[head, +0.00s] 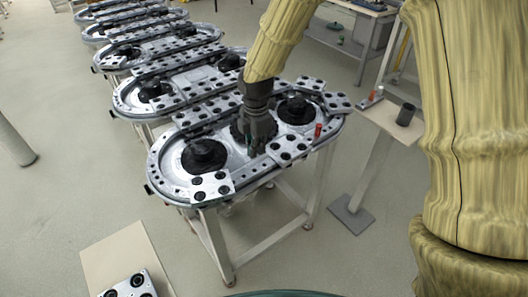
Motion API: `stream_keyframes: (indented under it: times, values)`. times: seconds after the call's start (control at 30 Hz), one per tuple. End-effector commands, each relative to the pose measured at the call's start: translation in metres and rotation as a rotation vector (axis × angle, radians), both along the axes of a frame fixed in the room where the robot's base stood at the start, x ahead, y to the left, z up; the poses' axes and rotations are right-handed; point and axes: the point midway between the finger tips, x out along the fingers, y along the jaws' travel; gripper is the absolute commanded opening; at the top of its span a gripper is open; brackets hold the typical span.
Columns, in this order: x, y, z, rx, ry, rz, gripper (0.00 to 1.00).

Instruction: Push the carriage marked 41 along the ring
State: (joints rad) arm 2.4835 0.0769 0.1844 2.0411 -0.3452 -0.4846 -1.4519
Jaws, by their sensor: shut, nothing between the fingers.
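The nearest ring track (163,183) is a grey oval on a white frame. Flat light carriages with black round pads sit on it: one at the near end (212,187), one on the near right side (288,148) and one at the far right (337,102), with others along the back. No number is readable, so I cannot tell which is marked 41. My gripper (256,151) points down over the ring's middle, fingers shut and empty. Its tips are just left of the near right side carriage; I cannot tell whether they touch it. My gripper hides part of the centre.
More oval tracks (125,97) stand in a row behind. A small red object (318,130) is at the ring's right side. A stand (388,120) at right bears a dark cup (405,114). A board (118,262) with another carriage (132,288) is at lower left. Floor around is open.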

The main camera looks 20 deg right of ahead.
Motion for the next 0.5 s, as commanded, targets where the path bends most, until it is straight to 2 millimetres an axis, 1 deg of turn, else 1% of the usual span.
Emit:
stream_keyframes:
  times: [0.03,0.1,0.2,0.33,0.5]
  values:
    - [0.003,0.0,0.009,-0.005,-0.004,0.024,0.0]
    - [0.005,-0.002,0.015,-0.012,-0.003,0.047,0.0]
    - [0.005,-0.003,0.015,-0.015,-0.002,0.058,0.0]
    - [0.005,-0.003,0.005,-0.015,-0.001,0.058,0.0]
    - [0.005,-0.003,-0.015,-0.016,0.0,0.058,0.0]
